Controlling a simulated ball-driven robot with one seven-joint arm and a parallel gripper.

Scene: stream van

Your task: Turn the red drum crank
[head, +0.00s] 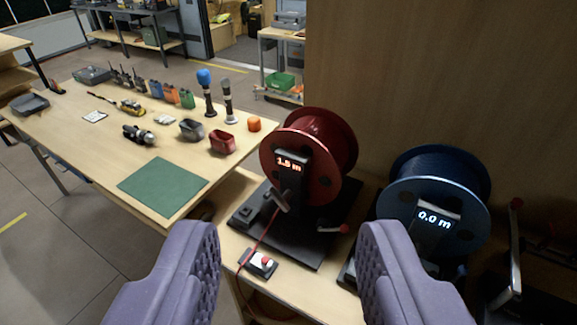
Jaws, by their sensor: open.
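The red drum (327,140) stands on a black base on a low wooden surface, right of the picture's middle. Its display (289,163) reads 1.5 m. A crank with a red knob (343,229) sits low at the drum's right, its short arm reaching left from the knob. My gripper (292,250) is open and empty in the foreground, its two purple padded fingers wide apart. The fingers are nearer the camera than the crank and do not touch it. A red cable runs down from the drum's front to a small box with a red button (264,262).
A blue drum (433,180) reading 0.0 m stands close on the right, with another red-knobbed crank (516,204) beside it. A wooden table (75,130) on the left holds microphones, radios, small bins and a green mat (162,186). A wooden panel (440,70) closes off the back right.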

